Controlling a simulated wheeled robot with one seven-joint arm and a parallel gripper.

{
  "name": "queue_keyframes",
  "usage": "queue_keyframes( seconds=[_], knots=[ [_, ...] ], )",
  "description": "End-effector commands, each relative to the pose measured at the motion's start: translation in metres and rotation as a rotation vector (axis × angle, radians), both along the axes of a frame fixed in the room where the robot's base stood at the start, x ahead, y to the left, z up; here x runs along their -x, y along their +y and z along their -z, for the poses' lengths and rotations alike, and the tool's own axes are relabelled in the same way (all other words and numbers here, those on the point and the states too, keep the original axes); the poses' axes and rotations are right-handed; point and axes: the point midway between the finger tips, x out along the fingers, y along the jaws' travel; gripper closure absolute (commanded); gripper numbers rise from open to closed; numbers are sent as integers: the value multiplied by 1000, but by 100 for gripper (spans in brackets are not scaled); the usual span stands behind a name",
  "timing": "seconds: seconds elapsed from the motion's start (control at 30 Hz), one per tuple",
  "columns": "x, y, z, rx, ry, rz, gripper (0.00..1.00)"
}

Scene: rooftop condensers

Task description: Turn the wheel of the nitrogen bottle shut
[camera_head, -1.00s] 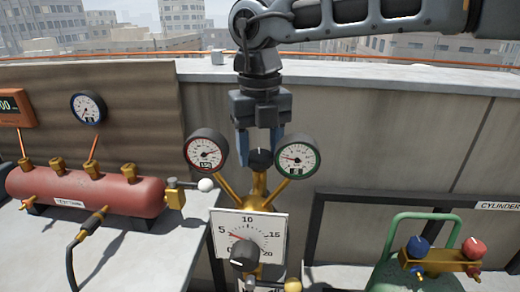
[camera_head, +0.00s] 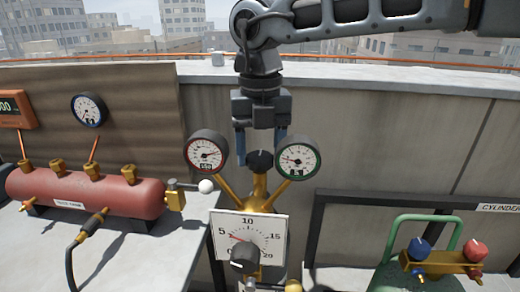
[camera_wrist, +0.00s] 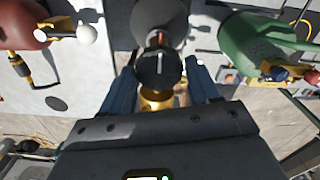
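A dark round knob with a pale mark (camera_head: 260,161) tops a brass stem between two gauges; I take it as the bottle's wheel, though no label confirms this. It also shows in the wrist view (camera_wrist: 158,68). My gripper (camera_head: 261,150) points down over it, its two blue fingers on either side with visible gaps. In the wrist view my gripper (camera_wrist: 164,88) is open and empty around the brass stem's top. A white dial plate (camera_head: 262,228) with a red pointer near 5 and a black knob (camera_head: 244,259) sits below. The bottle body is not clearly visible.
A red-rimmed gauge (camera_head: 207,151) and a green-rimmed gauge (camera_head: 298,161) flank the fingers closely. A red tank (camera_head: 90,194) with brass fittings lies left on a grey bench. A green cylinder (camera_head: 415,284) with blue and red knobs stands right. A concrete wall (camera_head: 400,135) is behind.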

Motion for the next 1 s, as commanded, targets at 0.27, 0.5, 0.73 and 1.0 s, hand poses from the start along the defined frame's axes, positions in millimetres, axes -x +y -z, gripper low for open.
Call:
queue_keyframes(
  seconds=[0.27, 0.5, 0.73, 1.0],
  knots=[
    [0, 0, 0, 0, 1, -2, 21],
    [0, 0, -3, 0, 0, -3, 21],
    [0, 0, -28, 0, -1, -2, 21],
    [0, 0, -69, 1, -1, -2, 21]
  ],
)
